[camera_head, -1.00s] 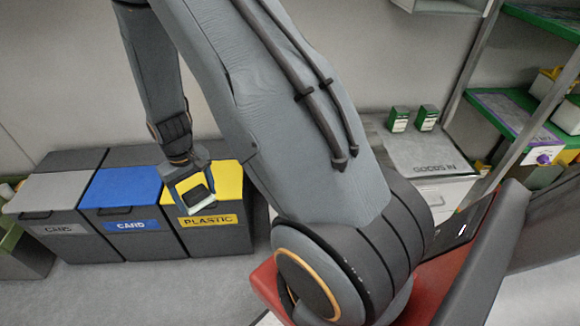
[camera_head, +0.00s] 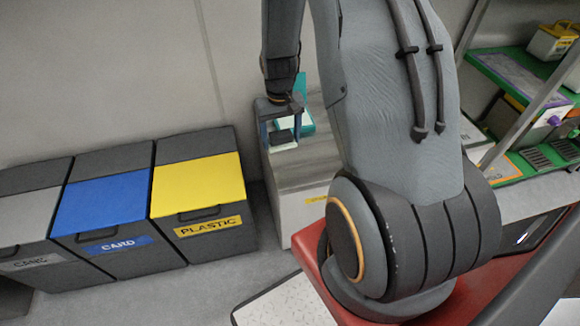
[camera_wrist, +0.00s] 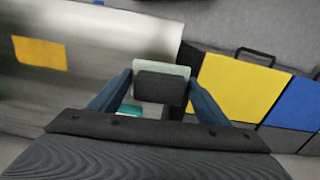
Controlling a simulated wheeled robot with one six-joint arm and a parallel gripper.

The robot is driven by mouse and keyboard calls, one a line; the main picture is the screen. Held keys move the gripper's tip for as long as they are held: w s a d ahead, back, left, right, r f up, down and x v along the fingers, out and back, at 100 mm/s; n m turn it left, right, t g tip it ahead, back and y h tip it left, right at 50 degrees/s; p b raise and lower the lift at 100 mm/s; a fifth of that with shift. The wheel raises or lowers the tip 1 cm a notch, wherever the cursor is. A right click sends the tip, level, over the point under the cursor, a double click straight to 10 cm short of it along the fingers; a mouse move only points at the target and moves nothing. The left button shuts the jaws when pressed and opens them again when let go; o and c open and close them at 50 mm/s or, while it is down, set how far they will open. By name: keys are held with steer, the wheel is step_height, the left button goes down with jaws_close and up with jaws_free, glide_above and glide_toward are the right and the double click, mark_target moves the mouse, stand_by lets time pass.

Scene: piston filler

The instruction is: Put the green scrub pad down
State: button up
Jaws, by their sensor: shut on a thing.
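My gripper (camera_head: 282,138) is shut on a block with a pale greenish face and a dark grey part, which I take as the green scrub pad (camera_wrist: 170,69). The pad sits between the two blue-grey fingers in the wrist view, where my gripper (camera_wrist: 160,86) points away from the camera. In the head view the pad (camera_head: 284,146) shows small, pale and dark, held in front of or over a grey cabinet (camera_head: 290,205). I cannot tell its height above the cabinet top.
A teal item (camera_head: 306,122) is at the cabinet's back, close behind my gripper. A yellow-lidded PLASTIC bin (camera_head: 200,185), a blue-lidded CARD bin (camera_head: 103,205) and a grey-lidded CANS bin (camera_head: 22,215) stand left. Green shelving (camera_head: 520,75) is at right.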

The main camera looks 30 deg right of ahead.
steer(key=d, duration=0.1)
steer(key=d+f, duration=0.1)
steer(key=d, duration=0.1)
steer(key=shift+s+f+m, duration=0.15)
steer(key=shift+f+m, duration=0.05)
steer(key=shift+m, duration=0.1)
glide_above(290, 165)
step_height(290, 165, down, 5)
steer(key=shift+d+r, duration=0.15)
steer(key=shift+f+p, duration=0.5)
steer(key=shift+f, duration=1.9)
steer(key=shift+f, duration=0.3)
steer(key=o, duration=1.2)
steer(key=shift+f, duration=0.1)
